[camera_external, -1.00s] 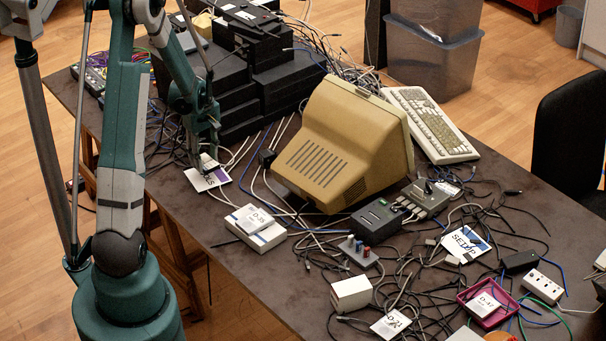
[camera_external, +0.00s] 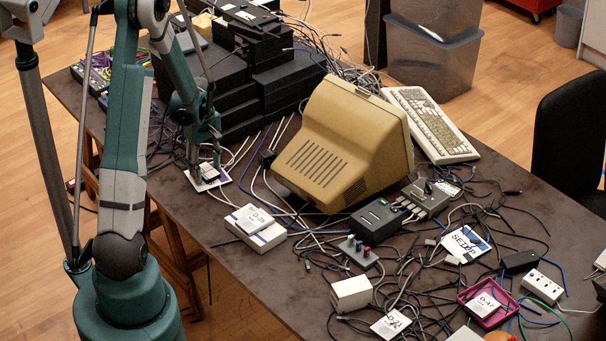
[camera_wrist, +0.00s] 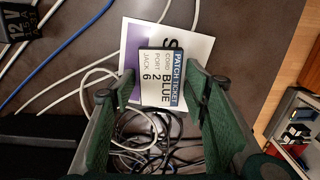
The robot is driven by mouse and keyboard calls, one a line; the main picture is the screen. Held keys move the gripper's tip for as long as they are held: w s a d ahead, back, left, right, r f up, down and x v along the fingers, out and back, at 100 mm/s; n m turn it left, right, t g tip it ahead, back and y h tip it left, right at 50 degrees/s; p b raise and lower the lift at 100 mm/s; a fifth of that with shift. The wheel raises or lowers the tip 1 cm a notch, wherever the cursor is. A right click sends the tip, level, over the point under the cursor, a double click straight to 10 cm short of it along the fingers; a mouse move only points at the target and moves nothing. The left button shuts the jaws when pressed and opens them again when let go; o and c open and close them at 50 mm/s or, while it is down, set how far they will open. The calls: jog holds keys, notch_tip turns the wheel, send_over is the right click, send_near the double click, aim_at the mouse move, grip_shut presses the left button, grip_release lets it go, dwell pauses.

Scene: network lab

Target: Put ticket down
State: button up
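The ticket (camera_wrist: 160,78) is a small pale label with a dark blue edge strip and the words "PATCH TICKET", "CORD BLUE", "PORT 2" and "JACK 6". It lies over a white and purple card (camera_wrist: 202,48), covering part of its lettering. In the outside view the same card (camera_external: 220,180) lies on the table near its left edge. My gripper (camera_wrist: 160,76) is low over the card, its fingers spread on both sides of the ticket with narrow gaps visible.
Black stacked boxes (camera_external: 240,90) stand just behind my gripper. A beige monitor (camera_external: 345,145) and a white box labelled D-35 (camera_external: 256,228) are to the right. Cables (camera_wrist: 150,130) lie close under the fingers. Bare tabletop (camera_external: 215,225) lies in front.

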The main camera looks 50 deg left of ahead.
aim_at(209, 171)
jog(key=shift+o, duration=0.2)
jog(key=shift+r, duration=0.15)
notch_tip(209, 171, up, 12)
jog(key=p, duration=0.2)
dwell(0.8)
dwell(0.5)
jog(key=shift+r, duration=0.1)
